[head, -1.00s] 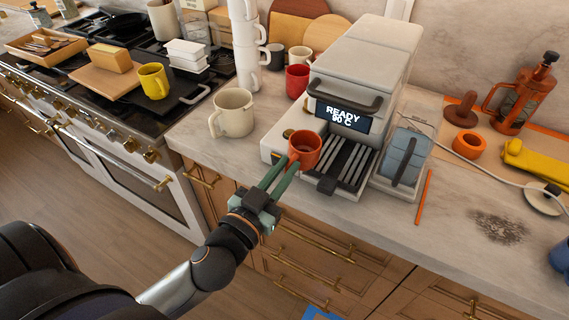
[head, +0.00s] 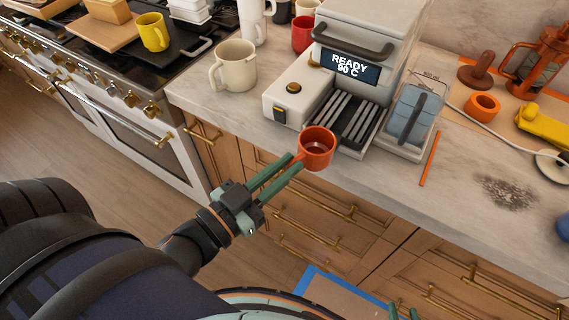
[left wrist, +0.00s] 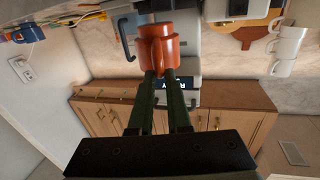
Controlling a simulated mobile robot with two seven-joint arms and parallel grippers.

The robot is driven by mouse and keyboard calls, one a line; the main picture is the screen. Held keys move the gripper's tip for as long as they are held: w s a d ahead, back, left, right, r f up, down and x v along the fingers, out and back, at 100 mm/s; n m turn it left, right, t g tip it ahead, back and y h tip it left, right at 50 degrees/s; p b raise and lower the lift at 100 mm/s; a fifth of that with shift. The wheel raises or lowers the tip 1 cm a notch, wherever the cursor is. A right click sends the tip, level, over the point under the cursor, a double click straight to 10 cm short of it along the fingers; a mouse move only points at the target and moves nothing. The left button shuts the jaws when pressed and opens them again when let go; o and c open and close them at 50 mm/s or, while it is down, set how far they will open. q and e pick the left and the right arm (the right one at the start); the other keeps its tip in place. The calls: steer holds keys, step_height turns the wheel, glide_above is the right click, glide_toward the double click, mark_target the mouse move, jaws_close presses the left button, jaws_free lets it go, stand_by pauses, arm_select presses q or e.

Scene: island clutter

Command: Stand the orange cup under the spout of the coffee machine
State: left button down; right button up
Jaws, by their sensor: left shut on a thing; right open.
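The orange cup (head: 318,150) is upright in the head view, held in the air by the counter's front edge, in front of the coffee machine (head: 372,28). My left gripper (head: 295,163) is shut on the cup's handle side. The left wrist view shows the cup (left wrist: 157,50) between the fingertips, with the machine behind it. The machine's slatted drip tray (head: 352,118) is empty, behind the cup. Its display reads READY 90 C. The spout is hidden under the machine's head. My right gripper (head: 403,313) shows only its open fingertips at the bottom edge.
A cream mug (head: 234,66) stands left of the machine, a red mug (head: 302,36) behind it. A water tank (head: 410,115) stands right of the tray, with an orange stick (head: 429,160) beside it. The counter (head: 455,215) at front right is mostly clear, with dark grounds spilled.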

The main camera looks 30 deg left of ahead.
mark_target(300, 148)
arm_select(q)
steer(key=shift+r+p, duration=0.2)
steer(key=shift+p, duration=0.1)
steer(key=shift+w+p, duration=0.8)
steer(key=shift+w, duration=0.5)
steer(key=shift+a+p+x, duration=0.1)
steer(key=shift+p+x, duration=0.2)
steer(key=shift+x, duration=0.3)
steer(key=shift+a+p+x, duration=0.15)
steer(key=shift+p+x, duration=0.1)
steer(key=shift+x, duration=0.4)
steer(key=shift+w+d+f, duration=0.1)
steer(key=shift+w, duration=2.9)
steer(key=shift+w+d, duration=0.1)
steer(key=shift+w, duration=2.9)
steer(key=shift+f+b, duration=0.55)
steer(key=shift+f, duration=0.35)
steer(key=c, duration=0.8)
jaws_free()
steer(key=shift+f, duration=0.1)
steer(key=shift+s+a, duration=0.1)
